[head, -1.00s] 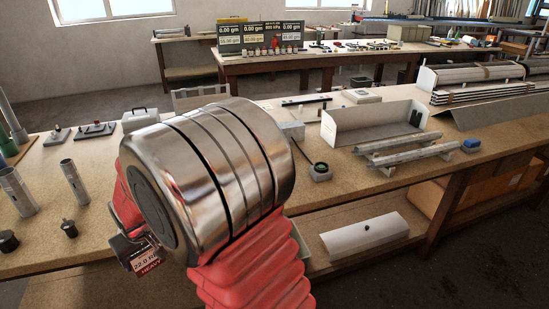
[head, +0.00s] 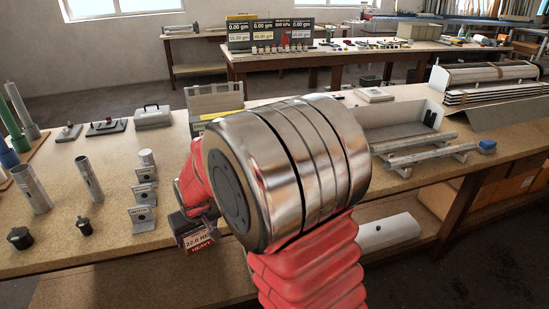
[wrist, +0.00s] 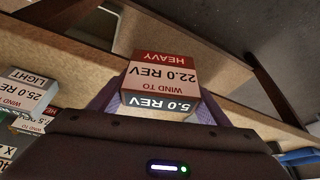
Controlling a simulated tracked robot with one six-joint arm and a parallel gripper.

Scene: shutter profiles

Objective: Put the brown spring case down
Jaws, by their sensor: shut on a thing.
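The spring case (head: 197,238) has a white label reading 22.0 REV and a red-brown HEAVY band. In the head view it hangs beside my arm's metal joint, in front of the bench's near edge. In the wrist view the case (wrist: 163,72) sits between my gripper's purple fingers (wrist: 158,103), which are shut on it. Its label is upside down there, and a dark face reads 5.0 REV. My arm hides most of the gripper in the head view. I see no contact between the case and the bench.
The wooden bench (head: 100,235) holds several small grey labelled stands (head: 143,192), metal tubes (head: 32,188), dark knobs (head: 20,238) and a grey toolbox (head: 153,117). In the wrist view, a LIGHT case (wrist: 32,90) stands at left. A lower shelf holds a white profile (head: 390,232).

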